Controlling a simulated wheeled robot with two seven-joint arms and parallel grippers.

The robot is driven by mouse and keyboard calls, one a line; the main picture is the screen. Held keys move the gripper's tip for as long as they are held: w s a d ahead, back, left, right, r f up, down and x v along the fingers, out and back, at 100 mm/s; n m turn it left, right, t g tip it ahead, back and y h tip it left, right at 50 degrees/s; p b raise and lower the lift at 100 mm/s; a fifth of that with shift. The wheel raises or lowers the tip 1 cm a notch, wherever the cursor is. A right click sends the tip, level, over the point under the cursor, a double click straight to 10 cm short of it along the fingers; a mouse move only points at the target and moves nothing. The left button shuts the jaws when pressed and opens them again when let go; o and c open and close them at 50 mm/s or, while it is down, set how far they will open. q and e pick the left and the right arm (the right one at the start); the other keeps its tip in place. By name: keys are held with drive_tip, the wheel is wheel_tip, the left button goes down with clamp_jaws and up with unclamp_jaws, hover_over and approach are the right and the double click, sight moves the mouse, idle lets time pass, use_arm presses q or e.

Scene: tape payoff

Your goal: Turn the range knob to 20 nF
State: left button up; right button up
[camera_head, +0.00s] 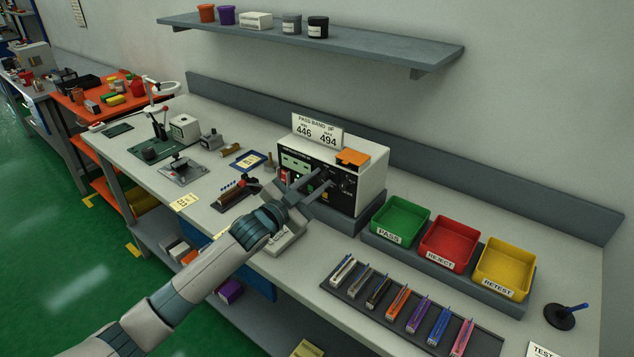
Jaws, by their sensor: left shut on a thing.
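The meter (372,182) is a white box with a black front panel, standing on the bench. A small green display shows at the panel's upper left. My left gripper (327,181) reaches in from the lower left, with its fingertips at the middle of the panel, shut on the range knob. The fingers mostly hide the knob, so its pointer and its setting cannot be read. The lettering on the panel is too small to read. My right gripper is not in view.
A pass-band sign (317,131) reading 446 and 494 and an orange block (352,157) are on the meter. Green (401,218), red (449,243) and yellow (505,268) bins stand to its right. A dark tray (347,290) of several coloured parts lies in front.

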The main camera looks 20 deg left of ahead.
use_arm(q)
drive_tip(key=o, duration=1)
